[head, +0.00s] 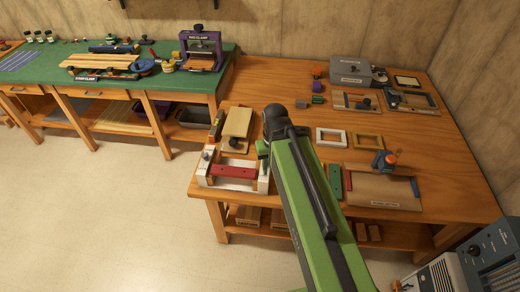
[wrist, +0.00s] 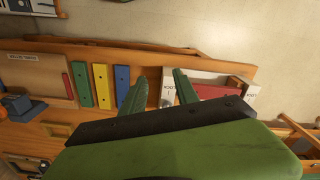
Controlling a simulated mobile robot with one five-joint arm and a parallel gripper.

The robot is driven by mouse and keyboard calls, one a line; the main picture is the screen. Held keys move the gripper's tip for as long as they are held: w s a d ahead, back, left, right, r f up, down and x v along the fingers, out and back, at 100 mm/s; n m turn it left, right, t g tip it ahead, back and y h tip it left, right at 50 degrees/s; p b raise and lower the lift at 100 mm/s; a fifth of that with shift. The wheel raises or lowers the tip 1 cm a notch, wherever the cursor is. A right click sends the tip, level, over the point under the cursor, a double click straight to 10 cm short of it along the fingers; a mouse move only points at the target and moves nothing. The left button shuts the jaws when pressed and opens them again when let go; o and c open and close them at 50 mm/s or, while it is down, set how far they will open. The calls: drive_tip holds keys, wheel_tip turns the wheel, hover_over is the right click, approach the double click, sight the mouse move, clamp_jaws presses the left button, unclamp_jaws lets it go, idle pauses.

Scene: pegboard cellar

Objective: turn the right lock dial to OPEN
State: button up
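The lock fixture is a white frame with a red bar (head: 235,171) across it, at the near left corner of the wooden bench. The right lock block (wrist: 168,94) has small lettering and appears between my fingers in the wrist view. Its dial and pointer setting cannot be made out; my arm partly covers that end in the head view. My gripper (wrist: 160,78) is open, with two green fingers apart and nothing visibly held. It also shows in the head view (head: 262,151), over the fixture's right end.
Blue, yellow (wrist: 103,86) and green bars lie beside the fixture. A tan block (head: 237,123) lies behind it. Two small frames (head: 367,141), a brown board (head: 378,190) and a grey box (head: 351,72) are on the bench. A green-topped bench (head: 30,70) stands left.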

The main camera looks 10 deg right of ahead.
drive_tip(key=shift+w, duration=0.1)
drive_tip(key=shift+o, duration=0.3)
drive_tip(key=shift+d+r, duration=0.15)
drive_tip(key=shift+d, duration=0.05)
drive_tip(key=shift+o, duration=1.1)
drive_tip(key=shift+w, duration=0.15)
drive_tip(key=w+m, duration=0.2)
drive_tip(key=m, duration=0.2)
drive_tip(key=w+r+m+p, duration=0.1)
drive_tip(key=w+m, duration=0.1)
drive_tip(key=m, duration=0.2)
drive_tip(key=w+r+m+p, duration=0.1)
drive_tip(key=w+m, duration=0.2)
drive_tip(key=m, duration=0.1)
drive_tip(key=shift+d+r, duration=0.1)
drive_tip(key=shift+d, duration=0.25)
drive_tip(key=w+r+m+p, duration=0.2)
drive_tip(key=w+m, duration=0.6)
drive_tip(key=m, duration=0.8)
drive_tip(key=f+b, duration=0.5)
drive_tip(key=f, duration=0.1)
drive_tip(key=f+b, duration=1.1)
drive_tip(key=b, duration=0.1)
drive_tip(key=shift+s+f, duration=0.25)
drive_tip(key=shift+f, duration=0.15)
drive_tip(key=shift+r, duration=0.1)
